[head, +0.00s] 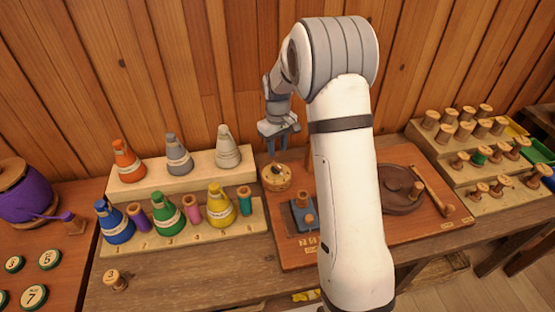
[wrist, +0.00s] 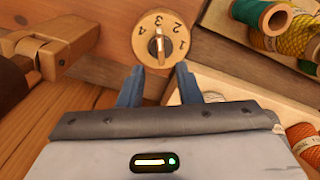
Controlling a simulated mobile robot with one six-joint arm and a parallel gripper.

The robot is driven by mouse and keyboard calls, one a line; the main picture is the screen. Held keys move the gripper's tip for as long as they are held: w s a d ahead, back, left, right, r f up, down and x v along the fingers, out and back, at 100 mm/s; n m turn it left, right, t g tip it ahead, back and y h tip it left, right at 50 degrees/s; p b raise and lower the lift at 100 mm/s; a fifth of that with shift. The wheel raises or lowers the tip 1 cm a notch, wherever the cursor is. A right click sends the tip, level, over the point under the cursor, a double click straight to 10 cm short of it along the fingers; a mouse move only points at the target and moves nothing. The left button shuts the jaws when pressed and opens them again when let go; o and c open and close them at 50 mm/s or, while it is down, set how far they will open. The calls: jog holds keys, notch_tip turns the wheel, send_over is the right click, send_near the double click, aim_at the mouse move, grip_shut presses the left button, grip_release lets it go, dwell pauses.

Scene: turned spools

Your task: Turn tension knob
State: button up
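The tension knob (head: 277,177) is a round wooden dial standing on the brown board, left of my arm. In the wrist view the knob (wrist: 160,38) shows its numbered face, with a raised bar across the middle and a pale pointer line on it. My gripper (head: 279,132) hangs above the knob in the head view. Its two fingers (wrist: 158,82) are apart with nothing between them. They appear short of the knob, and I see no contact.
Left of the knob, a stepped rack (head: 184,240) holds coloured thread cones and small spools. A dark round disc (head: 398,190) and a wooden lever (head: 430,186) are right of my arm. A tiered stand of spools (head: 470,150) is farther right. The plank wall is close behind.

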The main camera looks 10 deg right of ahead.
aim_at(278, 165)
notch_tip(278, 165, down, 7)
jog(key=shift+f+p, duration=0.1)
jog(key=shift+p, duration=0.5)
jog(key=shift+c, duration=0.3)
grip_shut()
